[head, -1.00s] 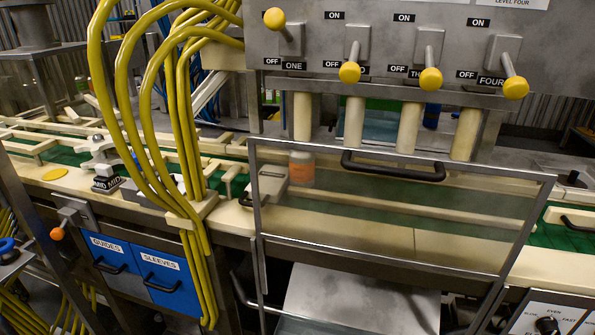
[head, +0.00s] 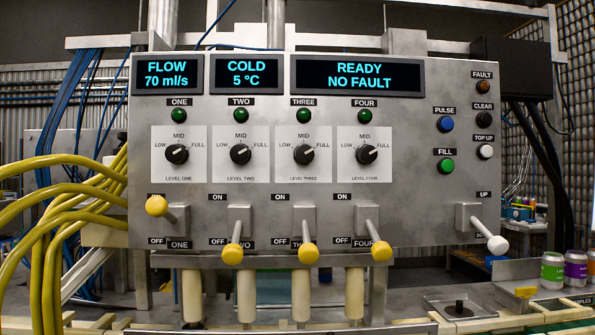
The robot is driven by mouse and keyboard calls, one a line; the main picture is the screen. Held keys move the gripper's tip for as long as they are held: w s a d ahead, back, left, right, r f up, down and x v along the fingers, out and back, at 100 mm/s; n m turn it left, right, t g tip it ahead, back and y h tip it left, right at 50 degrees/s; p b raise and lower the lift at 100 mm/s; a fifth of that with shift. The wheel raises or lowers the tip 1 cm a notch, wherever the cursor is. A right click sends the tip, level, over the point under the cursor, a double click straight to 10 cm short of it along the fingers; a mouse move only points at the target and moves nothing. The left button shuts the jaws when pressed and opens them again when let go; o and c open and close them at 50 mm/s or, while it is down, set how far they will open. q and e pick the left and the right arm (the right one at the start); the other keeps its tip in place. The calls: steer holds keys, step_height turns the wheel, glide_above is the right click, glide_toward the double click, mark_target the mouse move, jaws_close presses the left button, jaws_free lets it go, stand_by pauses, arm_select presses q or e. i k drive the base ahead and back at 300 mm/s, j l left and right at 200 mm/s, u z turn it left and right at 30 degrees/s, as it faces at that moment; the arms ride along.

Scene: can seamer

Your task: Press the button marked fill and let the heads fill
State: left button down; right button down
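The green button marked fill (head: 446,166) is on the right of the grey control panel (head: 420,210), below the blue pulse button (head: 446,124). The status display (head: 359,76) reads READY, NO FAULT. Below the panel hang the cream filling heads (head: 192,295). The yellow-tipped lever of head one (head: 156,206) is up by its ON label. The levers of heads two (head: 232,253), three (head: 308,253) and four (head: 379,252) point down by OFF. Neither of my grippers is in view.
Flow display (head: 167,75) reads 70 ml/s; cold display (head: 246,75) reads 5 °C. The white-tipped lever (head: 497,243) points down. Yellow hoses (head: 50,215) fill the left side. Coloured cans (head: 575,270) stand at the lower right.

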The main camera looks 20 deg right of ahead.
mark_target(447, 165)
steer(key=z, duration=1.35)
